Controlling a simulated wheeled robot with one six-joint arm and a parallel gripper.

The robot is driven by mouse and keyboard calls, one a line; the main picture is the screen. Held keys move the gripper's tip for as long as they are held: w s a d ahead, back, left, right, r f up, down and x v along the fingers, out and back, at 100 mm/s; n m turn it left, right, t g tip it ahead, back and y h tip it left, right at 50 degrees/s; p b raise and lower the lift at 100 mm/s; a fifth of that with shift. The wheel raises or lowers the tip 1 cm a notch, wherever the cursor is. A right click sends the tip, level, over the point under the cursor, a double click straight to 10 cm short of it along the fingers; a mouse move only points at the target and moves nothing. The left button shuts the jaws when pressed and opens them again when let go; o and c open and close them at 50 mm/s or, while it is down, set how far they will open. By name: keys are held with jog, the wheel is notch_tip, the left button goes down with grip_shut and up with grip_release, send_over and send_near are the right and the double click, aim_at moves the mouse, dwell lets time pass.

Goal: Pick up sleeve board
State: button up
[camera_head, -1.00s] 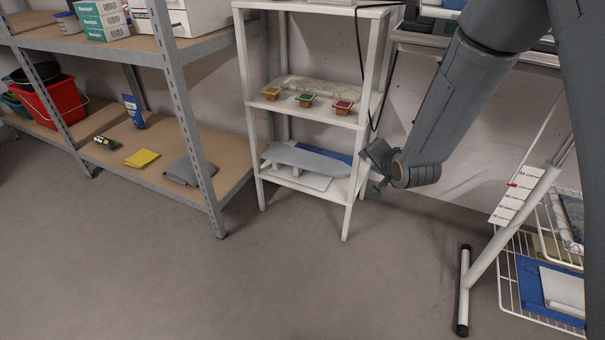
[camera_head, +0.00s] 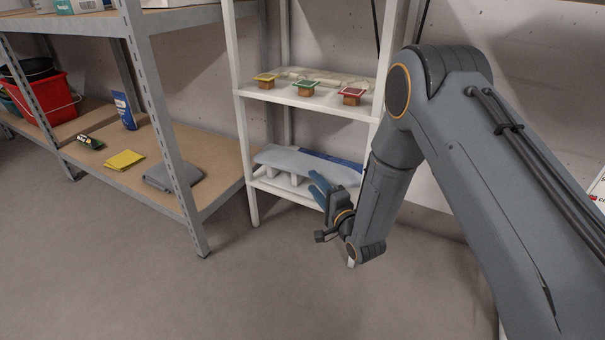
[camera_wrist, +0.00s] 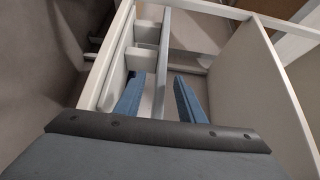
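The sleeve board, a grey-blue padded board (camera_head: 295,160) on white supports, lies on the lower shelf of the white shelf unit. My gripper (camera_head: 318,184) is in front of that shelf, at the board's right part, with its blue fingers pointing toward it. In the wrist view my gripper (camera_wrist: 159,78) is open, its two fingers apart. The board shows there as a narrow grey strip (camera_wrist: 164,50) lined up between the fingers, with its white supports (camera_wrist: 142,58) to the left. No grip on it shows. My gripper hides part of the board's right end in the head view.
A white front post (camera_head: 245,150) stands left of the board. A blue item (camera_head: 340,161) lies behind it. A metal rack (camera_head: 165,120) stands left. The floor in front is clear.

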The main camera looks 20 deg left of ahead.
aim_at(307, 170)
jog(key=shift+b+x, duration=0.35)
jog(key=shift+x, duration=0.6)
jog(key=b+x, duration=0.3)
jog(key=x, duration=0.2)
jog(key=shift+w+d+r, duration=0.1)
jog(key=shift+w+d, duration=0.1)
grip_shut()
jog(key=shift+r, duration=0.15)
